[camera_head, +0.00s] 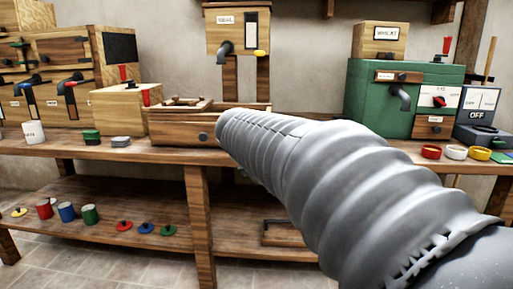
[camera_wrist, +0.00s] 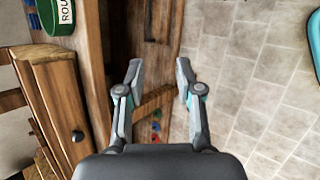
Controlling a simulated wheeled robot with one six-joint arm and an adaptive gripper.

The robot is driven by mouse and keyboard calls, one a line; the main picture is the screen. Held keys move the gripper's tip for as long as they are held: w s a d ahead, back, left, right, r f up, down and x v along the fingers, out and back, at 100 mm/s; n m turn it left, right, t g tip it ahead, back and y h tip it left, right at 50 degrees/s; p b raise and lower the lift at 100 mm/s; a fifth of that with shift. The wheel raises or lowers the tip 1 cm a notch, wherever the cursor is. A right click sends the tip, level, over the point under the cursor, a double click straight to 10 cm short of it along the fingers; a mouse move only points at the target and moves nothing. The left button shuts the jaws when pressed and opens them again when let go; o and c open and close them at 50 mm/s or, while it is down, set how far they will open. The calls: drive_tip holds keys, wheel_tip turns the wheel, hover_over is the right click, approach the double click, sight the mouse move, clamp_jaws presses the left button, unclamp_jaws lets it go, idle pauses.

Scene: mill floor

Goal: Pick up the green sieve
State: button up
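My gripper (camera_wrist: 158,66) is open and empty in the wrist view, pointing down past the bench front toward the lower shelf and floor. In the head view my arm hides the gripper. A green round container (camera_wrist: 57,15) with a white label starting "ROU" shows at the top left of the wrist view, apart from my fingers.
Beside the green ring lie a yellow ring (camera_head: 479,153), a white ring (camera_head: 455,152) and a red ring (camera_head: 431,151). A green machine (camera_head: 375,98) stands behind. A dark green stack (camera_head: 91,137) sits at the left. The lower shelf (camera_head: 160,205) holds coloured cans and lids.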

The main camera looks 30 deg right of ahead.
drive_tip(key=w+d+r+n+g+h+b, duration=0.1)
drive_tip(key=w+d+r+n+h, duration=0.15)
drive_tip(key=w+d+n, duration=0.4)
drive_tip(key=w+d+r+n+h, duration=0.2)
drive_tip(key=w+d+n+h, duration=0.1)
drive_tip(key=w+d, duration=0.5)
drive_tip(key=x, duration=0.4)
drive_tip(key=w+x, duration=0.1)
drive_tip(key=x, duration=0.8)
drive_tip(key=shift+w+d+r, duration=0.15)
drive_tip(key=shift+w+r, duration=0.05)
drive_tip(key=shift+w, duration=0.1)
clamp_jaws()
drive_tip(key=shift+h, duration=0.25)
